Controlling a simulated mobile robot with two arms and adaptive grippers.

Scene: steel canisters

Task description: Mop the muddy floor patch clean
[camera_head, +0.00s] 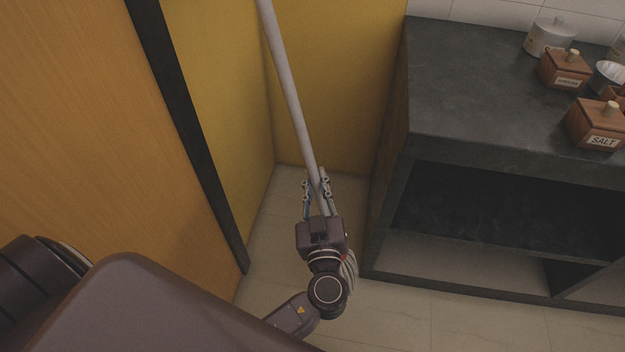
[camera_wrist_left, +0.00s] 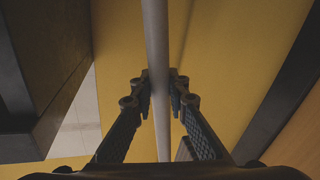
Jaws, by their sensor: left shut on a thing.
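A pale grey mop handle (camera_head: 287,85) stands nearly upright, leaning a little, in the corner between the yellow walls. My left gripper (camera_head: 317,180) is shut on the handle. In the left wrist view the handle (camera_wrist_left: 155,45) runs between the two fingers of the gripper (camera_wrist_left: 160,78). Whitish mop strands (camera_head: 349,270) show just behind my wrist, low near the floor; most of the mop head is hidden by my arm. No muddy patch shows in either view. My right gripper is not in view.
A dark stone counter (camera_head: 470,90) with open shelves stands close on the right. It bears a wooden salt box (camera_head: 597,125), another wooden box (camera_head: 565,69) and a steel canister (camera_head: 549,37). An orange wooden panel (camera_head: 90,130) is on the left. Pale floor tiles (camera_head: 390,318) are clear in front.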

